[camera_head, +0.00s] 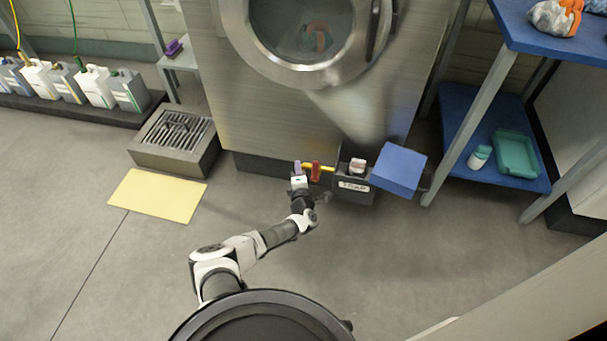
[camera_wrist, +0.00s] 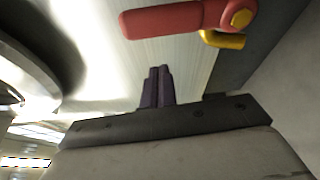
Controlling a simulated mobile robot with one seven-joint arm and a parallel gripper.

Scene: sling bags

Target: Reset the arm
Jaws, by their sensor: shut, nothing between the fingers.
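My arm reaches forward from my base across the floor toward the front of a large steel machine (camera_head: 330,105). My gripper (camera_head: 297,166) is at the lower front of the machine, just left of a red handle (camera_head: 316,171) on a yellow bar. In the wrist view my gripper's purple fingers (camera_wrist: 157,86) are together with nothing between them. The red handle (camera_wrist: 165,20) and its yellow end show above the fingers there, apart from them.
A dark box (camera_head: 352,190) with a blue flap (camera_head: 400,169) is right of my gripper. A blue shelf rack (camera_head: 495,185) stands further right. A grated block (camera_head: 178,135) and a yellow mat (camera_head: 158,195) lie left. Floor around my arm is clear.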

